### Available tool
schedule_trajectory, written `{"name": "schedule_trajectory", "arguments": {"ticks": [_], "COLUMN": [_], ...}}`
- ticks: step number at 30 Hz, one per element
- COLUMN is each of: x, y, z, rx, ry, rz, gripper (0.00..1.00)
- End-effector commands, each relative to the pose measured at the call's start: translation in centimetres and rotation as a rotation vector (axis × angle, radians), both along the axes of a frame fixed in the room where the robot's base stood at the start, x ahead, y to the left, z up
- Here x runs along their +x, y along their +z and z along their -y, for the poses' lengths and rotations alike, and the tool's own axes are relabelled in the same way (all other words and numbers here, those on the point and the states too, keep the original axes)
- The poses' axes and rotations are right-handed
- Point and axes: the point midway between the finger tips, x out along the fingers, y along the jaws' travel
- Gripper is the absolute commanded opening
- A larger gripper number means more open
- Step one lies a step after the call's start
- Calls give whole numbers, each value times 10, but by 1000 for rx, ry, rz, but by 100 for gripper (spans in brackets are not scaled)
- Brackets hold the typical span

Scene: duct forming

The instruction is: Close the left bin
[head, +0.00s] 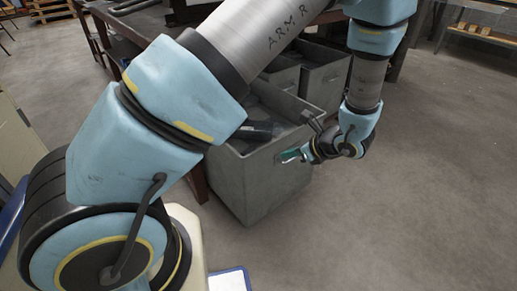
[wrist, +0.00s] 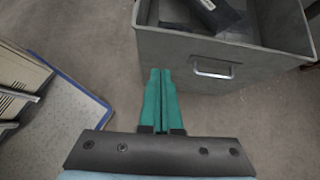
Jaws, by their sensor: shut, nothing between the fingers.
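The left bin (head: 262,180) is a grey open-topped box standing out from under the workbench, with dark items (head: 262,130) inside. In the wrist view the bin (wrist: 165,48) fills the top right, and its metal handle (wrist: 213,69) shows on the front face. My gripper (head: 287,156) is at the bin's front face in the head view. Its teal fingers are together and empty.
Another grey bin (head: 326,78) stands farther back under the workbench (head: 130,30), with one more partly hidden beside it. A cream cabinet-like body with a blue edge (wrist: 75,88) is at the left in the wrist view. Concrete floor (head: 410,200) is clear to the right.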

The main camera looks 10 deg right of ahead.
Motion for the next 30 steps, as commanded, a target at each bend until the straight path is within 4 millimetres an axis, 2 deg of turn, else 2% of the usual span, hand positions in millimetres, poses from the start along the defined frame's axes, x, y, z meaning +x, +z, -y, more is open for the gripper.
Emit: {"name": "schedule_trajectory", "arguments": {"ticks": [3, 8, 21, 25, 30], "x": [-2, 9, 67, 85, 97], "y": [-5, -17, -74, -70, -70], "z": [10, 5, -24, -32, -37], "rx": [22, 23, 22, 19, 20], "ry": [-59, -59, -57, -55, -57], "rz": [9, 10, 7, 11, 10], "gripper": [0, 0, 0, 0, 0]}}
